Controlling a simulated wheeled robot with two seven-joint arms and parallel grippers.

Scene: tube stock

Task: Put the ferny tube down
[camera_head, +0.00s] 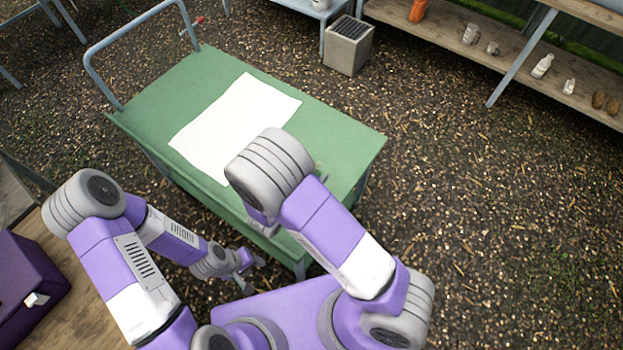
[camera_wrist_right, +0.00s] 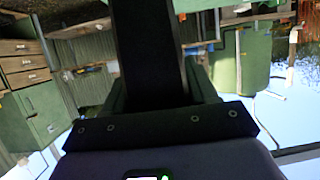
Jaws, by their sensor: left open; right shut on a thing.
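My left gripper (camera_head: 247,270) is open and empty, low beside the near edge of the green cart (camera_head: 350,140). My right arm reaches over the cart's near edge, and its grey joint hides its hand in the head view. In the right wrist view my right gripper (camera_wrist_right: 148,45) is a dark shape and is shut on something. The ferny tube itself is not clearly seen; the gripper and arm cover it. A white sheet (camera_head: 235,115) lies flat on the cart top, with nothing visible on its uncovered part.
The cart has a grey-blue push handle (camera_head: 135,35) at its far left. A purple box (camera_head: 28,280) sits at the left. The cart's right end is bare.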

